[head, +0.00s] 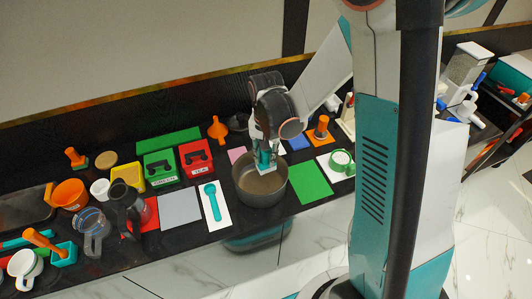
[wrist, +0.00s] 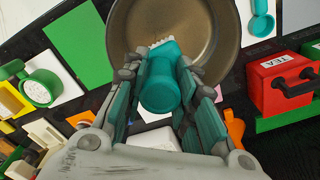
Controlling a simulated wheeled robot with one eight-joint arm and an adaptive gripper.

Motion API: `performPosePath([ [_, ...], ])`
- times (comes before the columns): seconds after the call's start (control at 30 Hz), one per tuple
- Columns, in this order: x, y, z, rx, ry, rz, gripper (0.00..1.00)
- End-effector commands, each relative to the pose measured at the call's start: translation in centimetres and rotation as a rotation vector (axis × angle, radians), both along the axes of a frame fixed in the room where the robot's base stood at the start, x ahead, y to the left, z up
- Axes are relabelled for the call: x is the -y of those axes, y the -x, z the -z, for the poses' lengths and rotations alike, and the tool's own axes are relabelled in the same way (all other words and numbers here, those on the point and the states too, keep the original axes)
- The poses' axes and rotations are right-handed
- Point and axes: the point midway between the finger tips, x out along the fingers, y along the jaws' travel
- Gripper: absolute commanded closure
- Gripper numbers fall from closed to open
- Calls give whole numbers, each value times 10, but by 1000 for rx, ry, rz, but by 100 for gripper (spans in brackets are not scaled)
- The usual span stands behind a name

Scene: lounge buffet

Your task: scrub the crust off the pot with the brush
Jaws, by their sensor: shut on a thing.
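The pot (head: 262,199) is a round grey pan near the front edge of the dark counter, and it also shows in the wrist view (wrist: 213,22) with a brownish inside. My gripper (head: 266,163) points down into the pot's upper part. In the wrist view my gripper (wrist: 163,85) is shut on the teal handle of the brush (wrist: 160,90). The brush's pale bristles show past the handle, over the pot's inside near its rim. I cannot tell if the bristles touch the pot. No separate patch of crust can be told apart.
A green mat (head: 310,184) lies right of the pot, and a teal spoon (head: 211,200) on a white mat lies left. A red TEA box (head: 196,161) and a green box (head: 160,168) stand behind left. Jugs and cups crowd the far left. A grey mat (head: 180,208) is bare.

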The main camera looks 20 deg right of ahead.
Motion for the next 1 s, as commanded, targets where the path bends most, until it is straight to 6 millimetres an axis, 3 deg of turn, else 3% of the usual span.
performPosePath([
  [0.03,0,0,10,0,0,0,100],
  [0.7,0,0,81,0,0,0,100],
  [1.0,0,0,92,0,0,0,100],
])
